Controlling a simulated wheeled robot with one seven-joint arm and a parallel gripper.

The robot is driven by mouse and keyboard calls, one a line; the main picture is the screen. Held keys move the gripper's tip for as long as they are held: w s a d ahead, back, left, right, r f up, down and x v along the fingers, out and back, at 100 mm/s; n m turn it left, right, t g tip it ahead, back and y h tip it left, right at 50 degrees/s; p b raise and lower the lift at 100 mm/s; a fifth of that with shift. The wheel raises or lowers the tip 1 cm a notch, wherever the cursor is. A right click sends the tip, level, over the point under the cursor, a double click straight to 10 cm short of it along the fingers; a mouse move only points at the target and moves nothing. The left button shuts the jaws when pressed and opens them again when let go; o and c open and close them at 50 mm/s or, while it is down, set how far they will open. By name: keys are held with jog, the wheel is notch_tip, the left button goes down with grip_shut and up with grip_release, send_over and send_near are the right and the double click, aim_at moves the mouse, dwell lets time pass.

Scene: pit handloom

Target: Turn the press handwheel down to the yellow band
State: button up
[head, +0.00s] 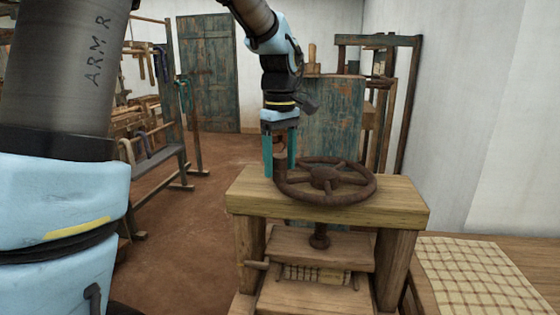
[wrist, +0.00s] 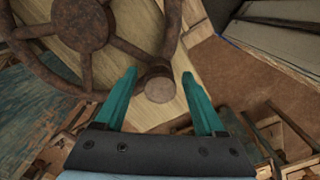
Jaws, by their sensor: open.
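The press handwheel (head: 325,178) is a rusty brown spoked wheel lying flat above the press's wooden top beam (head: 390,203). Its upright crank knob (wrist: 159,84) rises from the rim on the wheel's left side in the head view. My gripper (head: 280,172) points down there, open, with its teal fingers on either side of the knob. In the wrist view my gripper (wrist: 160,76) shows a gap between each finger and the knob. The screw (head: 319,237) comes down through the beam to the wooden pressing plate (head: 335,249). I cannot make out a yellow band on the press.
Folded cloth (head: 315,273) lies beneath the plate. A table with checked cloth (head: 480,275) stands right of the press. A weathered blue-green panel (head: 335,115) and wooden frame (head: 405,105) stand behind. Loom frames (head: 160,150) stand at the left, with open floor (head: 200,220) between.

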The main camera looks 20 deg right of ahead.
jog(key=shift+f, duration=0.35)
jog(key=shift+c, duration=0.4)
grip_shut()
dwell(0.9)
